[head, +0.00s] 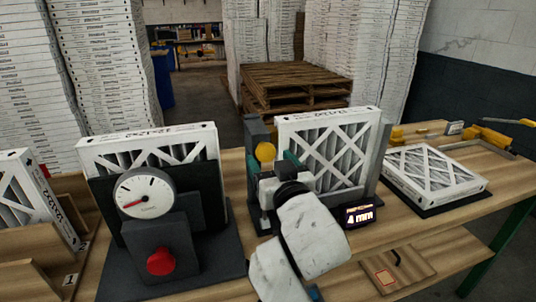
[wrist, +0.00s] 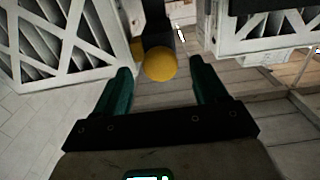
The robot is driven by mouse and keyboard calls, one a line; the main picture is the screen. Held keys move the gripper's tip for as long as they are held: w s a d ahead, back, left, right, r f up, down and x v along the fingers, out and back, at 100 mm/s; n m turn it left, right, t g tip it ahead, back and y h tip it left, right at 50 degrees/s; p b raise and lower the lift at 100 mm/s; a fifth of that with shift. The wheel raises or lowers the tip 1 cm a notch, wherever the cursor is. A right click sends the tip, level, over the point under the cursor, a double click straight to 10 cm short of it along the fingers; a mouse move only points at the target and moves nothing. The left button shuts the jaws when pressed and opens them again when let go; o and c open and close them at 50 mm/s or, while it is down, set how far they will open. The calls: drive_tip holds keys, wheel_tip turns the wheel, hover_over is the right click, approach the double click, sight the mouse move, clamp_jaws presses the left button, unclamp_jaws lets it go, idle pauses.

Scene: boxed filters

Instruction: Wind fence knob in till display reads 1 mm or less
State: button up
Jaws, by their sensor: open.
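The fence knob, a yellow ball (head: 265,152), sits on a dark upright block at the left of the middle fixture. It also shows in the wrist view (wrist: 160,64), ahead of and between my fingertips. My gripper (head: 278,172) has teal fingers, which stand open in the wrist view (wrist: 158,82). In the head view it is just below and right of the knob; I cannot tell whether it touches. The display (head: 360,216) reads 4 mm. A boxed filter (head: 330,155) stands upright in the fixture behind my gripper.
A dial gauge (head: 146,194) and red button (head: 160,261) stand on a dark fixture at left, before another filter. A filter lies flat on a dark plate (head: 437,209) at right. Yellow-handled tools (head: 490,136) lie at the back right. Pallets (head: 295,85) stand behind the bench.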

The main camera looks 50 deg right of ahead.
sight(265, 152)
drive_tip(key=shift+x, duration=1.5)
drive_tip(key=c, duration=1.1)
